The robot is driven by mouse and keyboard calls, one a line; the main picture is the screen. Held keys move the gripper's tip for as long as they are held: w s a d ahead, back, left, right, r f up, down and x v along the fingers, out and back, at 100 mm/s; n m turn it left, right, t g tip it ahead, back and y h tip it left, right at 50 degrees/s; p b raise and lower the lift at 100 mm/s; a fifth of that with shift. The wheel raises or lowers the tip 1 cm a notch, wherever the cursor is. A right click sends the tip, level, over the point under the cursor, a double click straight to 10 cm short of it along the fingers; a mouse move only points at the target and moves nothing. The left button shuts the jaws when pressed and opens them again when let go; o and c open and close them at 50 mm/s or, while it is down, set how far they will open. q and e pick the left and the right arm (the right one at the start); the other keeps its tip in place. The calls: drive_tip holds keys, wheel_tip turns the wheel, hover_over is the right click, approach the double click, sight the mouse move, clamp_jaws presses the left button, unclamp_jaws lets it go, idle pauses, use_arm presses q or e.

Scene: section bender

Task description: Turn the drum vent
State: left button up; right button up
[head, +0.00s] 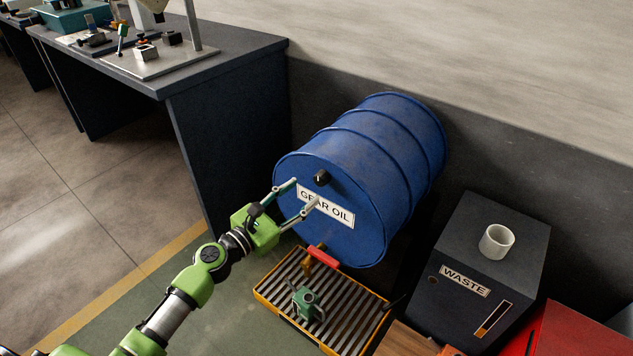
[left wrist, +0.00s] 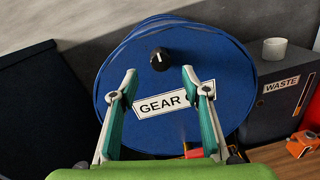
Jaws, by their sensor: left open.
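The drum vent is a small black knob (head: 321,177) with a pale mark, high on the front face of the blue drum (head: 385,150) that lies on its side. In the left wrist view the vent (left wrist: 160,59) sits beyond and between the fingertips, apart from both. My left gripper (head: 305,193) is open and empty in front of the drum face, over the GEAR OIL label (head: 335,212). In the left wrist view the two fingers (left wrist: 159,80) stand wide apart and cover part of the label. My right gripper is not in view.
A dark WASTE bin (head: 500,240) with a white cup (head: 496,241) stands right. A workbench (head: 230,130) stands left.

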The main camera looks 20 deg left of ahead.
sight(318, 181)
use_arm(q)
drive_tip(key=x, duration=0.6)
drive_tip(key=shift+w+d, duration=0.2)
drive_tip(key=shift+w, duration=0.05)
drive_tip(key=c, duration=1.1)
